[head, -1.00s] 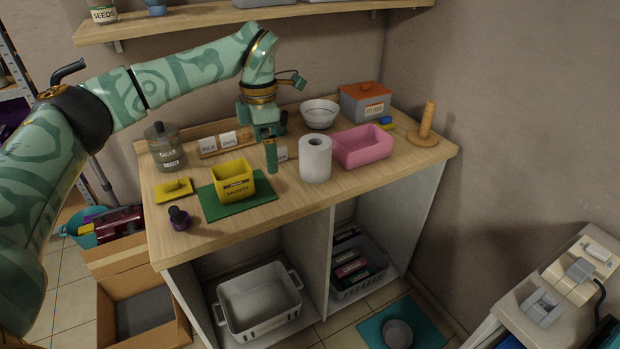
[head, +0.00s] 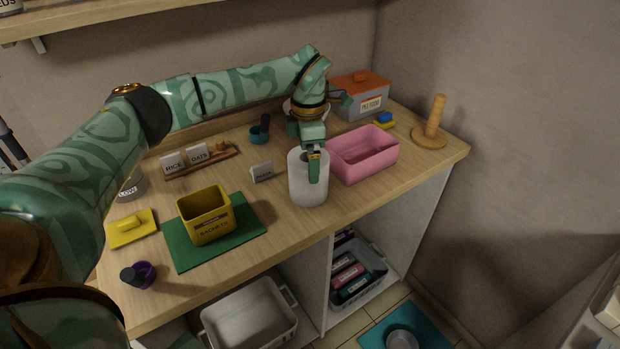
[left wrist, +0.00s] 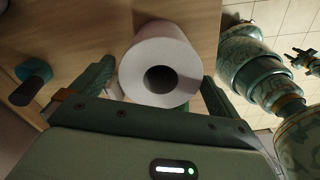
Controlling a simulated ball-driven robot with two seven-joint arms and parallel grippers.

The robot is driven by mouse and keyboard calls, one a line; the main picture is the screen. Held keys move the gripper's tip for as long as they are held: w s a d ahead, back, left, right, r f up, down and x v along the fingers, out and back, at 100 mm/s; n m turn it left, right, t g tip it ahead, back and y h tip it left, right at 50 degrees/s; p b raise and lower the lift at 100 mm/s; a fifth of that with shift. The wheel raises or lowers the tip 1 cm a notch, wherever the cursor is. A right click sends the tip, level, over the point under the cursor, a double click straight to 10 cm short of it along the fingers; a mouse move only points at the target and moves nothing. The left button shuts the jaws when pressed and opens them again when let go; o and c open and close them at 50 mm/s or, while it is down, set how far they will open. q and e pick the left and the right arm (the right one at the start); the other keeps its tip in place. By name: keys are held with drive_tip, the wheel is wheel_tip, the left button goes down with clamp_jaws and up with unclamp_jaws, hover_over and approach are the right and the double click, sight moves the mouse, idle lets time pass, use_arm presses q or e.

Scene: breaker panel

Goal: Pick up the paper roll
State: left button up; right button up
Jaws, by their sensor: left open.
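The white paper roll (head: 309,190) stands upright on the wooden counter, left of the pink bin. My left gripper (head: 314,160) is over the roll from above and is open. One finger hangs in front of the roll in the head view. In the left wrist view the roll (left wrist: 160,65) is between the two spread fingers, its hollow core facing the camera. Whether a finger touches the roll, I cannot tell.
The pink bin (head: 365,154) is close on the roll's right. A small label stand (head: 262,172) is to its left. A yellow box (head: 206,215) sits on a green mat (head: 178,255). A wooden peg holder (head: 434,120) stands at the right end. Patterned parts of mine show in the left wrist view.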

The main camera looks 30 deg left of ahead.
use_arm(q)
wheel_tip(320, 180, down, 6)
drive_tip(key=shift+r+b, duration=0.25)
drive_tip(key=shift+b, duration=0.7)
drive_tip(key=shift+r, duration=0.1)
drive_tip(key=shift+c, duration=0.9)
drive_tip(key=c, duration=0.8)
